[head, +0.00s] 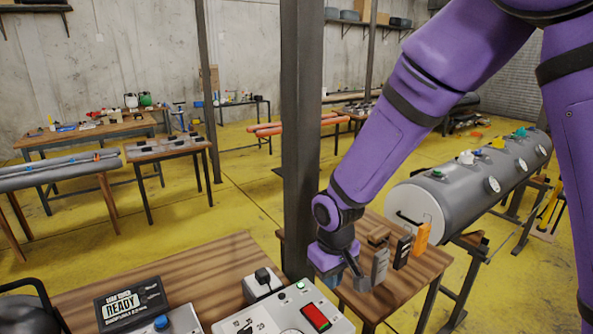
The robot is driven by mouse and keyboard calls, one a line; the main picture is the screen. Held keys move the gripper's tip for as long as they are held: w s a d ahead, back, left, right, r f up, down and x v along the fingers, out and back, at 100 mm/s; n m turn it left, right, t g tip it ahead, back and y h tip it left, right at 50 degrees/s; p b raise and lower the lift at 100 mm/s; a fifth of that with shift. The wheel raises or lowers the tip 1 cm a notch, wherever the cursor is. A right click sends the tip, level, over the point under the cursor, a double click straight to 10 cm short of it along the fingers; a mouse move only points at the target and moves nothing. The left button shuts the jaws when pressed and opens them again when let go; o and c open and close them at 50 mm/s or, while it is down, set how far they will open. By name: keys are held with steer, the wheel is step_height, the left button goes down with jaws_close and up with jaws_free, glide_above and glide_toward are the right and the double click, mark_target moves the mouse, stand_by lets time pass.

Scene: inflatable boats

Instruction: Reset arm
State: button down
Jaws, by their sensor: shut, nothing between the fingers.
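My purple arm reaches down from the upper right of the head view. My gripper (355,280) is at its lower end, pointing down, shut and holding nothing. It is over the left part of a small wooden table (408,290). A grey block-like item (380,266) stands close to its right; I cannot tell whether they touch. A dark item (402,251) and an orange item (422,239) stand further right on the same table. The wrist hides part of the tabletop.
A dark post (304,140) stands just left of my gripper. A nearer wooden table (215,272) holds a control box with a red switch (316,317) and a "READY" box (131,303). A grey inflatable tube (460,196) lies behind right. Yellow floor (240,205) is open mid-left.

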steer(key=s+d+r+m+t, duration=0.1)
steer(key=d+r+m, duration=0.1)
steer(key=d+r, duration=0.75)
steer(key=s+d+r+m+t, duration=0.3)
steer(key=s+d+r+m, duration=0.1)
steer(key=s+d+r, duration=0.9)
steer(key=s+r, duration=0.3)
steer(key=s, duration=0.2)
steer(key=shift+r+t, duration=0.4)
